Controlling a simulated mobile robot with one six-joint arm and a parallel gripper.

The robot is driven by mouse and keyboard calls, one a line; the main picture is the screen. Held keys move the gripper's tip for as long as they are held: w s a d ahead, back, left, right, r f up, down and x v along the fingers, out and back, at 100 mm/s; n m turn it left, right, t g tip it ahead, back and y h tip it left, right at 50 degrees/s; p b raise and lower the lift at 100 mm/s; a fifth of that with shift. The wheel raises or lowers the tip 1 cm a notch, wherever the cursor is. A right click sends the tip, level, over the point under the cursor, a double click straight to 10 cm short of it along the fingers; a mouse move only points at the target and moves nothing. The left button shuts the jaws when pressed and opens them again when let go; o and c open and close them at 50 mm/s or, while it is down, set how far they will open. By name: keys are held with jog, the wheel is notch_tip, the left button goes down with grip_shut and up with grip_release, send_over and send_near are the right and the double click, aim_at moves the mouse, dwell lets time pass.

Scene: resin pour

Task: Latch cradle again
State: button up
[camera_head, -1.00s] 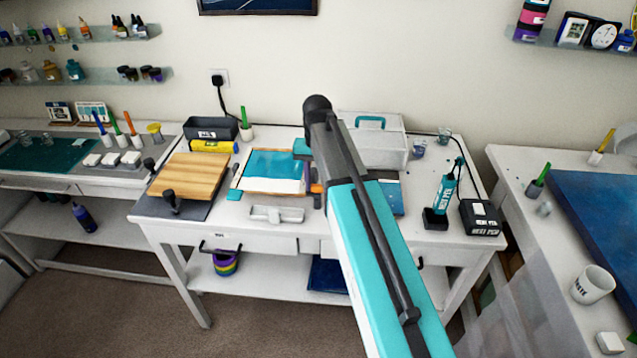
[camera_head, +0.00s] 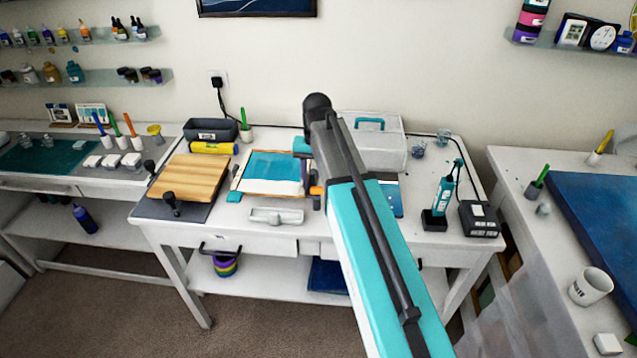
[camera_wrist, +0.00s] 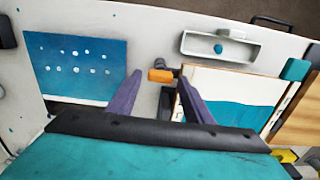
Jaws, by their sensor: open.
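The cradle (camera_head: 267,187) lies on the middle table and holds a teal-and-white panel (camera_head: 272,165). It also shows at the right in the wrist view (camera_wrist: 232,72). An orange-ended latch (camera_wrist: 160,76) with a dark base sits at the cradle's edge; its orange end shows beside my arm in the head view (camera_head: 316,190). My gripper (camera_wrist: 160,88) is open, with one purple finger on each side of the latch. I cannot tell whether the fingers touch it or whether the latch is engaged. My arm hides part of this area in the head view.
A white tray (camera_head: 278,219) lies in front of the cradle, and a wooden board (camera_head: 188,177) is to its left. A dotted blue panel (camera_wrist: 77,66) lies beside my gripper. A white case (camera_head: 375,142) stands behind, and a teal heat pen (camera_head: 443,195) stands at right.

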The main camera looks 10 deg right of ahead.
aim_at(317, 187)
notch_tip(317, 187, up, 2)
jog(key=shift+a+r+p, duration=0.1)
jog(key=shift+a+p, duration=0.05)
jog(key=shift+p, duration=0.3)
jog(key=shift+r+p, duration=0.5)
jog(key=shift+r, duration=0.25)
jog(key=shift+s+d+r+p, duration=0.15)
jog(key=shift+r+p, duration=0.35)
jog(key=shift+r, duration=0.3)
jog(key=shift+d+r+p, duration=0.1)
jog(key=shift+r+p, duration=0.35)
jog(key=shift+r, duration=0.35)
